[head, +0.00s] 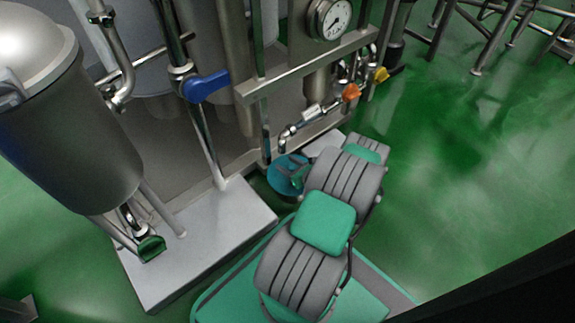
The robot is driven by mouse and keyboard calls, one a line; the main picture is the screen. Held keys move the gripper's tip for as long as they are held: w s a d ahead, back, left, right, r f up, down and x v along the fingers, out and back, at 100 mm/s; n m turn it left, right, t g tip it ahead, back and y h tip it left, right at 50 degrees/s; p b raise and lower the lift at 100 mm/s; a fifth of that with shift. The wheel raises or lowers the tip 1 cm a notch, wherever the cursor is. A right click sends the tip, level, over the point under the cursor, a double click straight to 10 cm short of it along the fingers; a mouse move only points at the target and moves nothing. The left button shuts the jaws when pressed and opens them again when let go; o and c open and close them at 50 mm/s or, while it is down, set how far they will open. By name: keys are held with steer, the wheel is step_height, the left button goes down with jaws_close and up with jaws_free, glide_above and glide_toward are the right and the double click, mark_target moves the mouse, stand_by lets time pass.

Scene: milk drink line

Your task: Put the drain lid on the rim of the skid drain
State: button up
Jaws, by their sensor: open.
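A round teal-blue disc (281,182), which looks like the drain lid, shows low beside the front of the steel skid, just left of my arm. A darker green patch shows on it, and my arm covers its right side. I cannot tell whether it lies on a drain rim, on the floor or apart from both. No separate drain rim can be made out. My arm reaches away from me over this spot, and its links hide my gripper and fingertips.
A steel skid (310,137) with pipes, a gauge (329,19) and blue (205,86), orange (351,91) and yellow (381,74) valve handles stands behind. A steel vessel (75,140) stands at left over a grey plinth (205,240). Green floor (470,160) is clear at right.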

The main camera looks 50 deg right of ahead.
steer(key=p+v, duration=0.4)
steer(key=v, duration=0.8)
steer(key=shift+a+r, duration=0.1)
steer(key=shift+r, duration=0.05)
steer(key=w+a+r+n+g+y, duration=0.55)
steer(key=w+a+r+n, duration=0.25)
steer(key=w+r+n, duration=0.45)
steer(key=a+r+n+g, duration=0.4)
steer(key=a+r+n, duration=0.3)
steer(key=a+n, duration=0.3)
steer(key=s+a+r+n+g+h, duration=0.1)
steer(key=s+a+r+n+h, duration=0.1)
steer(key=s+a+r+n, duration=0.4)
steer(key=s+a+r+n+g+h, duration=0.1)
steer(key=s+a+r+n+h, duration=0.1)
steer(key=s+a+r+n, duration=0.4)
steer(key=a+r+n, duration=0.2)
steer(key=a+r, duration=0.1)
steer(key=a, duration=0.2)
steer(key=shift+s+n, duration=0.2)
steer(key=shift+n, duration=0.15)
steer(key=shift+r, duration=0.2)
